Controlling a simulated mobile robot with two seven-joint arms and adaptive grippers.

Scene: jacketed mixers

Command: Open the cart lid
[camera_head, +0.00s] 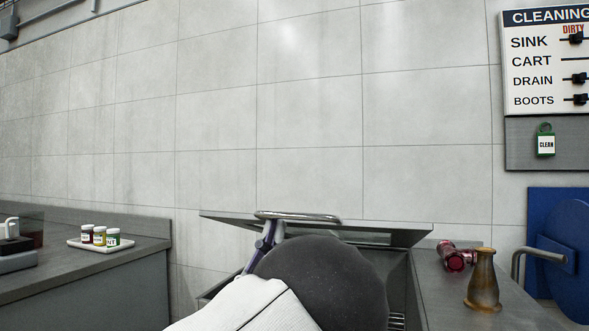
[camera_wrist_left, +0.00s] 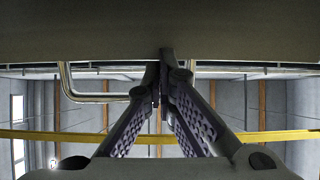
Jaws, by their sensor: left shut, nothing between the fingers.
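The cart lid (camera_head: 385,232) is a grey metal panel in the head view, tilted up above the dark cart opening (camera_head: 397,275). Its bar handle (camera_head: 325,218) runs along the near edge. My left gripper (camera_head: 272,232) is shut and empty, at the left end of the handle by the lid; my own arm hides much of it. In the left wrist view the lid (camera_wrist_left: 230,30) fills the top, the handle (camera_wrist_left: 100,98) passes behind the shut fingers (camera_wrist_left: 162,85), and the fingertips overlap the lid's edge. I cannot tell if they touch. My right gripper is out of view.
A counter (camera_head: 80,280) at left bears a white tray (camera_head: 85,243) with small jars. At right, a brown vase-like vessel (camera_head: 483,285) and a dark red fitting (camera_head: 455,257) sit on a grey surface. A tiled wall (camera_head: 310,120) stands behind; a cleaning board (camera_head: 545,65) hangs right.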

